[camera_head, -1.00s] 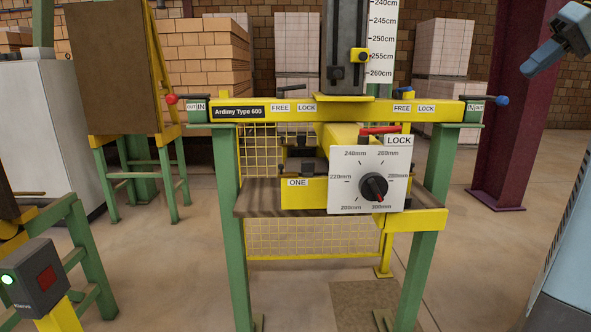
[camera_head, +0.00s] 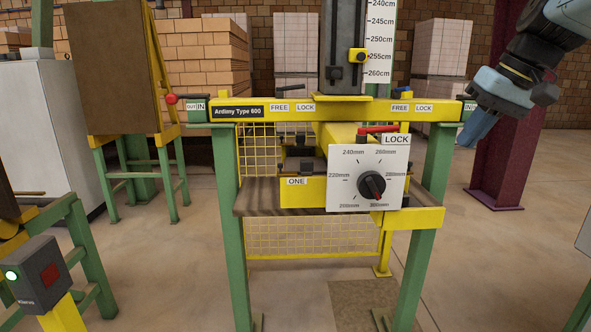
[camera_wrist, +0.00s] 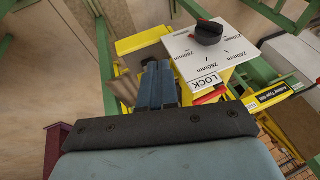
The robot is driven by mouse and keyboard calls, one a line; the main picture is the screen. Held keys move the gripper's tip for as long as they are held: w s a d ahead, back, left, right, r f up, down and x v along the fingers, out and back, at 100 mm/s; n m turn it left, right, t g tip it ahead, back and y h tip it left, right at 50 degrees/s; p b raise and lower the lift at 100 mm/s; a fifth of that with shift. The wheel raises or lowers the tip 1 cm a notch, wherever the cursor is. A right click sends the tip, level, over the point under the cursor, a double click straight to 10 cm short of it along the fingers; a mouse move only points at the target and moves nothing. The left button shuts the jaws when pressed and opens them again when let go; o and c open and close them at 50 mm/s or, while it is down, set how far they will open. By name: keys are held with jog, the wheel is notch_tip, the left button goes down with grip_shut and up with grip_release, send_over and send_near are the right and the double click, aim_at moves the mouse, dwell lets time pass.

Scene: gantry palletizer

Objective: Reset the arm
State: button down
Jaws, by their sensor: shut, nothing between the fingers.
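My arm reaches into the head view from the upper right. My gripper (camera_head: 474,132) hangs there with its blue fingers pointing down and to the left, in front of the right end of the yellow beam. Its fingers are together with nothing between them. In the wrist view, my gripper (camera_wrist: 158,68) shows its two blue fingers side by side, and they cover part of the yellow machine. The white dial panel (camera_head: 345,200) with its black knob (camera_head: 372,185) is left of my gripper and apart from it. The knob also shows in the wrist view (camera_wrist: 208,33).
The yellow beam (camera_head: 330,112) on green legs carries FREE and LOCK labels and a red lever (camera_head: 379,130). A control box (camera_head: 38,275) stands at lower left.

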jog(key=s+a+f+t+h, duration=0.1)
jog(key=s+a+f, duration=0.3)
jog(key=f, duration=0.2)
jog(key=s+a+f+h, duration=0.2)
jog(key=s+a+f, duration=0.2)
jog(key=f, duration=0.3)
jog(key=shift+s+f+t, duration=0.25)
jog(key=shift+s+t, duration=0.15)
jog(key=shift+s, duration=0.25)
